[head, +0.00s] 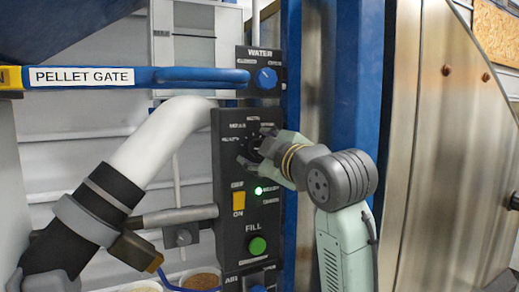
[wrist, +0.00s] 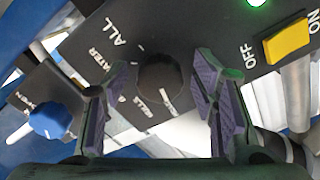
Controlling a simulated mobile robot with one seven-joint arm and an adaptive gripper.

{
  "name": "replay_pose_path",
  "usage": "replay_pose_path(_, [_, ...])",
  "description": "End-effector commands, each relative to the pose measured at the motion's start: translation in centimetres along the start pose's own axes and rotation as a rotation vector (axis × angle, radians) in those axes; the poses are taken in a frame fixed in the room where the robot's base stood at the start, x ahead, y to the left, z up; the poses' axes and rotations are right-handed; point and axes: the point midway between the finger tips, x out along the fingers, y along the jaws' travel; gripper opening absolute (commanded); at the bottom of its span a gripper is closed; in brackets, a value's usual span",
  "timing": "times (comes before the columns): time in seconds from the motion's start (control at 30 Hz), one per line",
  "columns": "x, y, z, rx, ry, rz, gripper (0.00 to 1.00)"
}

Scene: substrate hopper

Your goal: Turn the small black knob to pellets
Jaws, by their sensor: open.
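The small black knob (wrist: 160,75) sits on the dark control panel (head: 227,185). In the wrist view it lies between the two fingertips of my gripper (wrist: 162,82), with a visible gap on each side. A white pointer line on the knob points toward the lower part of the wrist view. A partly hidden label ending like "pellets" (wrist: 145,106) is left of that line. Labels "water" and "all" show farther left and up. In the head view my gripper (head: 257,148) is open at the knob, and its fingers hide most of it.
Below the knob are a green light (head: 259,191), a yellow on/off switch (head: 238,201) and a green fill button (head: 257,245). A blue water knob (head: 267,78) is above. The blue pellet gate lever (head: 190,76) and white pipe (head: 165,135) are at left.

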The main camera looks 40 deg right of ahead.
Motion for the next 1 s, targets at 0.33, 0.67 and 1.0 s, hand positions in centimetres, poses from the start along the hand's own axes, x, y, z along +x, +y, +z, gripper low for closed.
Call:
replay_pose_path(0.33, [-2.7,0.1,0.0,-0.001,0.0,0.003,0.53])
replay_pose_path(0.67, [-9.6,0.1,0.0,-0.002,0.0,0.003,0.53])
replay_pose_path(1.0, [-12.1,0.0,0.0,0.0,0.0,0.0,0.53])
